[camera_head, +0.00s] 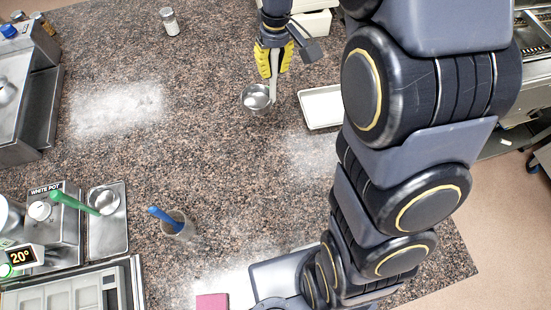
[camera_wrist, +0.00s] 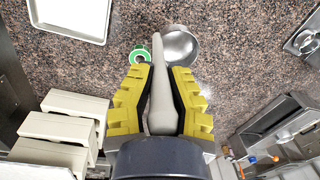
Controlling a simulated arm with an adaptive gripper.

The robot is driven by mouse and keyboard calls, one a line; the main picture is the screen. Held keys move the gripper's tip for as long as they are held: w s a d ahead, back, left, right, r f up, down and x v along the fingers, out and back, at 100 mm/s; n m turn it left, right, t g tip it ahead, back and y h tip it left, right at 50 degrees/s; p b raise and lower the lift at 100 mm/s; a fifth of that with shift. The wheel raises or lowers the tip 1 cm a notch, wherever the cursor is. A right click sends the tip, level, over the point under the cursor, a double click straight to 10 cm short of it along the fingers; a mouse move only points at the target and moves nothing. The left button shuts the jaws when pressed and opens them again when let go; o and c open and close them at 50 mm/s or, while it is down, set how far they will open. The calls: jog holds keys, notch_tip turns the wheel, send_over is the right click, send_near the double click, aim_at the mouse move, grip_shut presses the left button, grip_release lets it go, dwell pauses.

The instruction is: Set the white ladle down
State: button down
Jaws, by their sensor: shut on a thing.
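The white ladle has a pale handle (camera_wrist: 160,85) and a round metal bowl (camera_head: 256,99). My gripper (camera_head: 273,60) with yellow fingers is shut on the handle, and the bowl hangs out past the fingertips. In the wrist view my gripper (camera_wrist: 160,95) has one finger on each side of the handle, and the bowl (camera_wrist: 181,44) shows beyond. The ladle is over the speckled counter (camera_head: 190,120); I cannot tell whether its bowl touches the surface.
A white tray (camera_head: 322,107) lies right of the ladle. Pale stacked blocks (camera_wrist: 65,128) stand near my gripper. A green ring (camera_wrist: 140,54) is beside the bowl. A green-handled ladle (camera_head: 75,203), a cup with a blue handle (camera_head: 177,227) and a jar (camera_head: 170,22) stand apart. The middle counter is clear.

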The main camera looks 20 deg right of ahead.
jog(key=s+d+f+n, duration=0.1)
jog(key=s+f, duration=0.2)
jog(key=f, duration=0.4)
jog(key=s+d+f+n, duration=0.1)
jog(key=s+f+n, duration=0.1)
jog(key=s+f, duration=0.2)
notch_tip(320, 180, down, 3)
jog(key=shift+s+r, duration=0.15)
jog(key=c, duration=1.2)
grip_release()
jog(key=shift+o, duration=0.2)
